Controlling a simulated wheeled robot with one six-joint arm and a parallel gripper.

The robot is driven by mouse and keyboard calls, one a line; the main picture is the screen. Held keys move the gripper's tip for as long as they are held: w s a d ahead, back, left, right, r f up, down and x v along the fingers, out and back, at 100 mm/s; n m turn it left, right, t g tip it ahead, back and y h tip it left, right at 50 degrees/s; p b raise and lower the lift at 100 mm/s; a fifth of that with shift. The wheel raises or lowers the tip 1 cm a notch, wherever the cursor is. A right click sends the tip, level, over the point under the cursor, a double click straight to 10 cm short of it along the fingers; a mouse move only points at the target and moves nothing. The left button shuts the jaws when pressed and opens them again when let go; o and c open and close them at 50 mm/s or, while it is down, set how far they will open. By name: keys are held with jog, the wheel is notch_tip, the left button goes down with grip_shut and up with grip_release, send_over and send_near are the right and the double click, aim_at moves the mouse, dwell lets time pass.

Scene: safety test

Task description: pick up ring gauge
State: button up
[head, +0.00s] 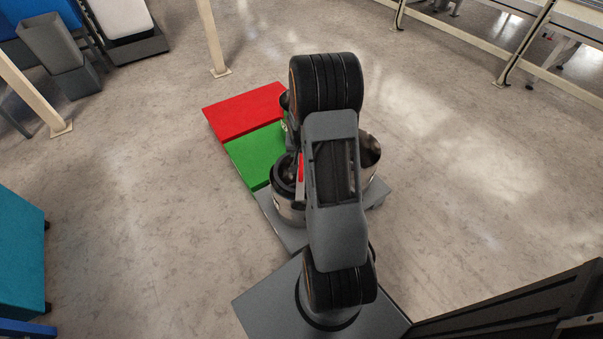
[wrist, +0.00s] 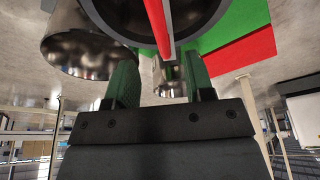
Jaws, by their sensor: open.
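Several shiny metal round pieces stand on a small grey platform under my arm, and I cannot tell for certain which is the ring gauge. One (head: 289,211) has a dark rim and shows left of my arm; another (head: 371,150) shows right of it. In the wrist view, a wide metal cylinder (wrist: 85,58) is at upper left, and a dark round rim with a red bar (wrist: 157,22) crosses the top. My gripper (wrist: 160,62) is open, with two green-faced fingers apart. A smaller metal piece shows beyond the gap between them. My arm hides the gripper in the head view.
A green panel (head: 257,154) and a red panel (head: 245,111) lie beyond the grey platform (head: 277,226). A cream post (head: 213,40) stands behind. A teal cabinet (head: 18,250) is at left. The floor at right is clear.

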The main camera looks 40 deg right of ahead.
jog(key=shift+b+x, duration=1.6)
jog(key=shift+x, duration=3.4)
jog(key=shift+a+f, duration=0.1)
jog(key=shift+w, duration=0.1)
grip_shut()
